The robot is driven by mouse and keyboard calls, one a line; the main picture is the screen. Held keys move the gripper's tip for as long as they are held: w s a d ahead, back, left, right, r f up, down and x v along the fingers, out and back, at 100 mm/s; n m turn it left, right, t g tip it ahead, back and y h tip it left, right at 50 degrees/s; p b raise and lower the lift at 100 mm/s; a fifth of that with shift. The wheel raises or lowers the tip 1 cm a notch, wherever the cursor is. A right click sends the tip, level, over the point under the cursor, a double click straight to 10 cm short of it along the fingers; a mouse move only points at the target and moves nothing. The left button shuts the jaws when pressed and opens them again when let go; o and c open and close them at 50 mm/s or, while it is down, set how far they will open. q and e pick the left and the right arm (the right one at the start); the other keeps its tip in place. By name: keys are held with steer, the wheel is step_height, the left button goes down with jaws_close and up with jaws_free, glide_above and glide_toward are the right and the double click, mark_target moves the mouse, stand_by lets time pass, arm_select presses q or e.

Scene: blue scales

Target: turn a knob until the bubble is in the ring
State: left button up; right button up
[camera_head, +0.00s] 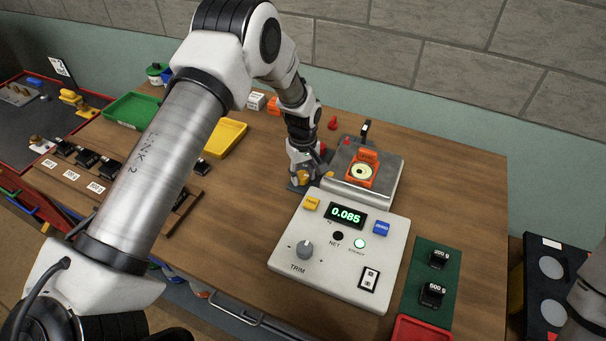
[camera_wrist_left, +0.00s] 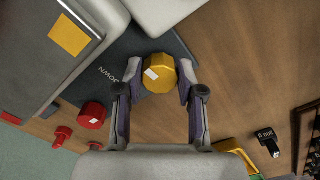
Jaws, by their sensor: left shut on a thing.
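My left gripper (camera_wrist_left: 159,82) is shut on a yellow knob (camera_wrist_left: 160,72) with a white mark, one finger on each side of it. In the head view the left gripper (camera_head: 304,178) is low beside the scale's steel plate (camera_head: 386,186), partly hiding the knob. An orange bubble level (camera_head: 362,182) with a round pale dial stands on the plate. A dark spot shows near the dial's middle, but it is too small to tell whether the bubble is in the ring.
A control box (camera_head: 290,249) with a lit display reading 0.085 stands in front of the plate. Black weights (camera_head: 432,294) stand on a green mat (camera_head: 419,271) at right. A yellow tray (camera_head: 226,139) and a green tray (camera_head: 129,110) lie at left. Bare table lies left of the box.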

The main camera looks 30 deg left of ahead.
mark_target(302, 174)
arm_select(q)
steer(key=shift+f+n, duration=0.1)
steer(key=shift+n, duration=0.4)
steer(key=o, duration=1.1)
steer(key=shift+o, duration=0.2)
steer(key=shift+w+a+f, duration=0.1)
steer(key=shift+w+a, duration=0.05)
steer(key=shift+a, duration=0.05)
step_height(302, 174, up, 12)
